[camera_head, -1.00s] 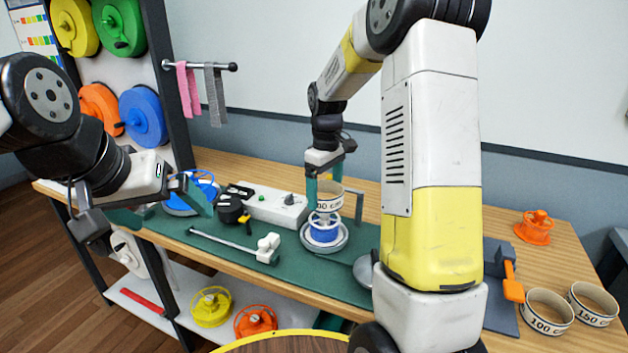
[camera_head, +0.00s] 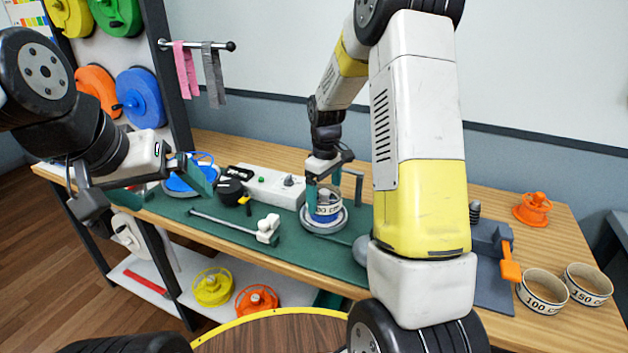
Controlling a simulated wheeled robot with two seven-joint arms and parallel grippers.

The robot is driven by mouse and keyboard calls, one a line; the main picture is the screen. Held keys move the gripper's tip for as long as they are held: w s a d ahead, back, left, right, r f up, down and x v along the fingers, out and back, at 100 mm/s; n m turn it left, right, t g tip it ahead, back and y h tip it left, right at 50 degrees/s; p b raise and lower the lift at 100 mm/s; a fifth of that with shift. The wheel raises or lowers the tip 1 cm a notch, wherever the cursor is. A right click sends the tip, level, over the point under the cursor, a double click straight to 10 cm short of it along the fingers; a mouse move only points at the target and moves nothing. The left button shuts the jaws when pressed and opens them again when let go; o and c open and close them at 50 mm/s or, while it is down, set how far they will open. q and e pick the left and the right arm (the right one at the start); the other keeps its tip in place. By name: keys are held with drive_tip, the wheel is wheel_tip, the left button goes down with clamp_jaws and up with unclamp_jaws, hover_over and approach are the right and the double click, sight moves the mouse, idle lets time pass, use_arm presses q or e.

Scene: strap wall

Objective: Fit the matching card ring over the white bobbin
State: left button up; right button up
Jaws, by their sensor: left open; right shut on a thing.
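The white bobbin wound with blue strap (camera_head: 325,218) stands on a round grey disc (camera_head: 324,229) on the green mat. My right gripper (camera_head: 326,202) is shut on a card ring (camera_head: 328,205) whose print is partly hidden and ends in "00 cm". The ring is down at the bobbin's top, with blue showing below its lower edge. The bobbin's white top is hidden by the ring and fingers. My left gripper (camera_head: 165,188) is open and empty at the left end of the bench, away from the bobbin.
Two more card rings stand at the right, marked 100 (camera_head: 543,291) and 150 (camera_head: 589,284). An orange spool (camera_head: 533,208) is behind them. A white box (camera_head: 275,186) and a metal rod with a white slider (camera_head: 235,226) lie left of the bobbin.

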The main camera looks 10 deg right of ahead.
drive_tip(key=shift+f, duration=0.2)
drive_tip(key=o, duration=1.1)
wheel_tip(320, 180, up, 7)
drive_tip(key=shift+r, duration=0.4)
